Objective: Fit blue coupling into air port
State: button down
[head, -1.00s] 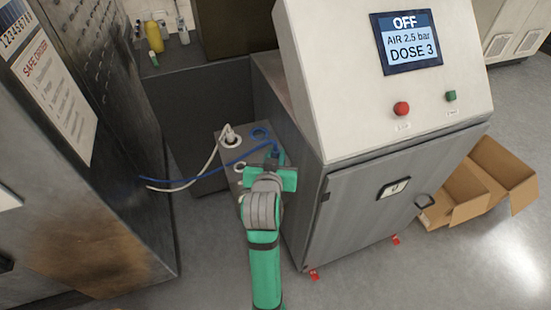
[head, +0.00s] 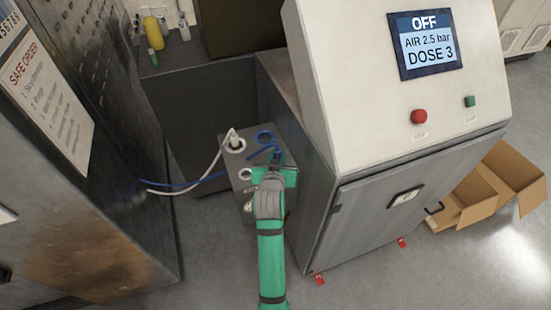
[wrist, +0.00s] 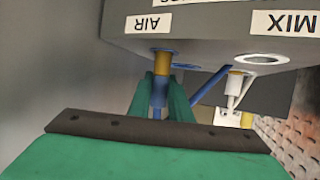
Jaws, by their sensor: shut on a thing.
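My gripper (head: 276,167) is shut on the blue coupling (wrist: 159,91); its green fingers flank it in the wrist view. A blue hose (head: 180,185) trails left from the coupling.
A white hose plug (head: 232,138) stands at another port on the box. A blue-ringed port (head: 264,136) and a white-ringed port (head: 245,174) are nearby. The washer cabinet (head: 388,215) stands close on the right, a metal cabinet (head: 70,215) on the left.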

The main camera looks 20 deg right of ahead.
notch_tip(320, 180, down, 2)
jog(key=shift+a+f, duration=0.1)
jog(key=shift+a, duration=0.05)
jog(key=shift+d, duration=0.25)
jog(key=c, duration=1.6)
grip_release()
jog(key=shift+s+d, duration=0.1)
